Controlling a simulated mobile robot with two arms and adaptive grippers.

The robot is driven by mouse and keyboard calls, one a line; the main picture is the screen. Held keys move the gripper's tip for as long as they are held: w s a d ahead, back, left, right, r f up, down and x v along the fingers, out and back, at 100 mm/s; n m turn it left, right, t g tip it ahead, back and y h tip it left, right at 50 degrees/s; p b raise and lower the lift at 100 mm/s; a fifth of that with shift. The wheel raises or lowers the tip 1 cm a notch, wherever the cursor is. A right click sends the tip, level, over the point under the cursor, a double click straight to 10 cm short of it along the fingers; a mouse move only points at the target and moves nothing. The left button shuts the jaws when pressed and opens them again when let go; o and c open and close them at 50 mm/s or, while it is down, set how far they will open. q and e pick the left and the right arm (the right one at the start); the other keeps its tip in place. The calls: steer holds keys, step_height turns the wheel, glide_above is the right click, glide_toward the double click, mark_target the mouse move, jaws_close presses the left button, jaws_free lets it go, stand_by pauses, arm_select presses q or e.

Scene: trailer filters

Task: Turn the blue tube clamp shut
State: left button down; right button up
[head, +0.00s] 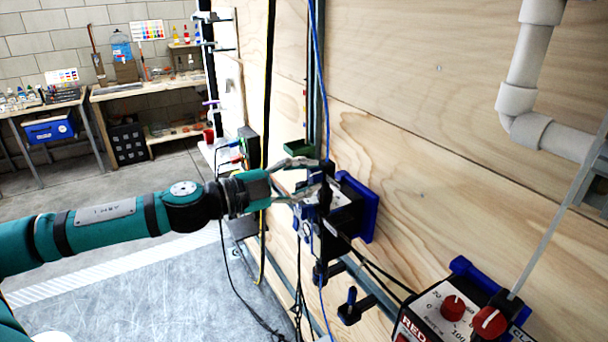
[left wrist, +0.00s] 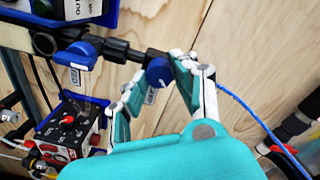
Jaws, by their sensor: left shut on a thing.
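The blue tube clamp (left wrist: 158,72) shows in the left wrist view as a round blue knob with a white mark, on a black bar. My left gripper (left wrist: 154,86) has its fingers on either side of it and is shut on it. In the head view my left gripper (head: 318,178) reaches in from the left to the black fittings by the wooden wall, and its fingers partly hide the clamp there. A thin blue tube (left wrist: 255,115) runs to the right of the fingers in the left wrist view. My right gripper is not in view.
A second blue knob (left wrist: 82,54) sits on the same bar. A black box with red knobs (head: 452,306) stands at lower right in the head view. A grey pipe (head: 526,75) runs down the wooden wall (head: 420,90). Cables hang below the fittings.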

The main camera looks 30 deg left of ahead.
arm_select(q)
steer(key=m, duration=0.4)
steer(key=shift+m+p, duration=0.3)
steer(key=m, duration=0.4)
steer(key=shift+p, duration=0.3)
steer(key=shift+m+y, duration=0.3)
steer(key=c, duration=1)
jaws_free()
